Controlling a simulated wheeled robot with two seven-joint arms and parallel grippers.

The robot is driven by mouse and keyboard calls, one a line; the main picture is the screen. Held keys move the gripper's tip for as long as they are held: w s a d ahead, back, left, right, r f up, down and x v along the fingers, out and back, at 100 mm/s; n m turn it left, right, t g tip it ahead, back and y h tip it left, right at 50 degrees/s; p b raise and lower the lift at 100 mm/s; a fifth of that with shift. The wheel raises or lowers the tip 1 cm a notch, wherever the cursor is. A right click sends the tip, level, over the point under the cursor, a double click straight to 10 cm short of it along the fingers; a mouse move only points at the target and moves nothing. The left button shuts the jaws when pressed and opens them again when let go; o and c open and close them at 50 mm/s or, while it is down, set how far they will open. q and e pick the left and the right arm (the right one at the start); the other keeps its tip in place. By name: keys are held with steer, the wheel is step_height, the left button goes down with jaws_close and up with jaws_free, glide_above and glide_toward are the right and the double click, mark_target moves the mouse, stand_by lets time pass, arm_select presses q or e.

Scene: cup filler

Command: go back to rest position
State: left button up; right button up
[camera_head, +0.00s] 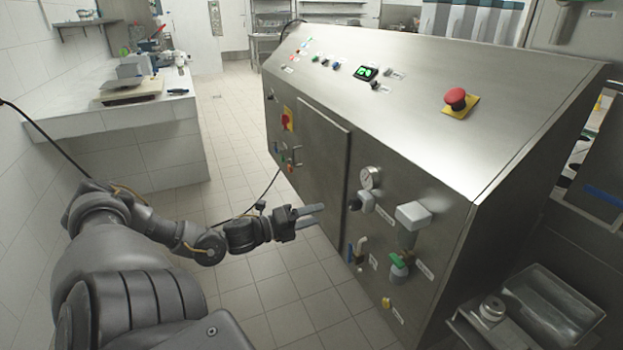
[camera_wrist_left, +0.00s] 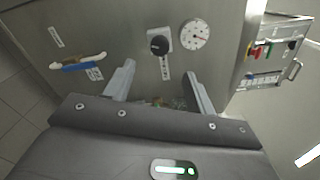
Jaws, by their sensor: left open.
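My left gripper (camera_head: 318,215) reaches in from the left and stands in front of the steel machine (camera_head: 320,150), close to its front panel. Its two fingers are apart with nothing between them. In the left wrist view the open fingers (camera_wrist_left: 158,88) point at the panel, with a black knob (camera_wrist_left: 159,45) and a round gauge (camera_wrist_left: 195,34) ahead of them. A blue-handled valve (camera_wrist_left: 78,66) is to the left there. I cannot tell whether the fingertips touch the panel. My right gripper is not in view.
A red emergency button (camera_head: 455,98) sits on the machine's sloped top. Grey and green valve handles (camera_head: 400,262) stick out from the front panel. A clear plastic bin (camera_head: 550,300) is at the lower right. A white counter (camera_head: 120,115) stands at the left. The tiled floor (camera_head: 235,150) between is open.

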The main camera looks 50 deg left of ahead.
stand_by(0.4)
